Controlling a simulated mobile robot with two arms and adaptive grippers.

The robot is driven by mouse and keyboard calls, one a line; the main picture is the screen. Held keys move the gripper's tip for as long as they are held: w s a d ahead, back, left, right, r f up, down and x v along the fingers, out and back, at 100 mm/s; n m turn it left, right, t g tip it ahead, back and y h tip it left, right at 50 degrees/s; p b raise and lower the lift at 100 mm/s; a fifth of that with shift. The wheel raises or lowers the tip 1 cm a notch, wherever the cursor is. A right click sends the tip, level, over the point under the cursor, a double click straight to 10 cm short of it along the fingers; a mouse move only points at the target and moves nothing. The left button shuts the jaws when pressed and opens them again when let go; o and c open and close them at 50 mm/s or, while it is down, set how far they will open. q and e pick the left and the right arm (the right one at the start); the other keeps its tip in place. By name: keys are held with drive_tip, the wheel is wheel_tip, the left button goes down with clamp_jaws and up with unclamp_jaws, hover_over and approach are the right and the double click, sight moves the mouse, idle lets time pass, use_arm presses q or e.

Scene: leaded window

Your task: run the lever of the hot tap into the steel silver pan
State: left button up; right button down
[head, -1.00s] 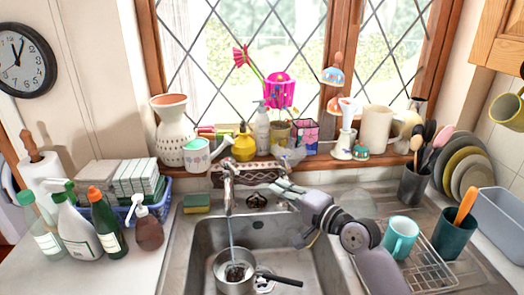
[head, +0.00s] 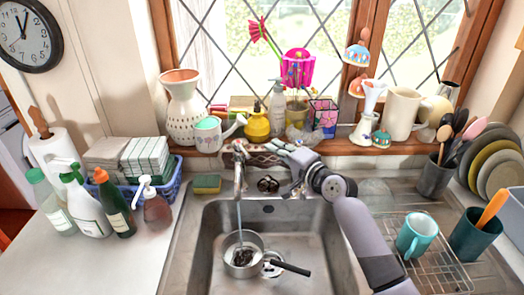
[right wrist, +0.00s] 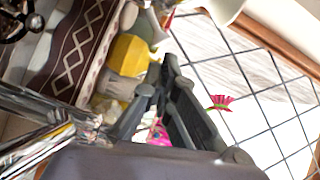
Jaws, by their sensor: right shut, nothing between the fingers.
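The steel silver pan (head: 257,243) stands in the sink basin, its black handle pointing right. The chrome tap (head: 239,172) stands behind the basin, and a thin stream of water (head: 240,215) runs from its spout into the pan. Something dark lies in the pan. I cannot make out a separate hot lever. My right gripper (head: 276,147) is shut and empty, just right of the tap's top, in front of the sill. My left gripper is out of view.
A green-yellow sponge (head: 207,184) lies left of the tap. A teal mug (head: 416,235) stands on the right rack.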

sight(243, 151)
drive_tip(key=a, duration=0.1)
drive_tip(key=a+p, duration=0.1)
drive_tip(key=s+a+p, duration=0.1)
drive_tip(key=a, duration=0.1)
drive_tip(key=shift+s+f, duration=0.1)
drive_tip(key=shift+f, duration=0.3)
drive_tip(key=s+a+p, duration=0.2)
drive_tip(key=a, duration=0.1)
drive_tip(key=shift+s, duration=0.15)
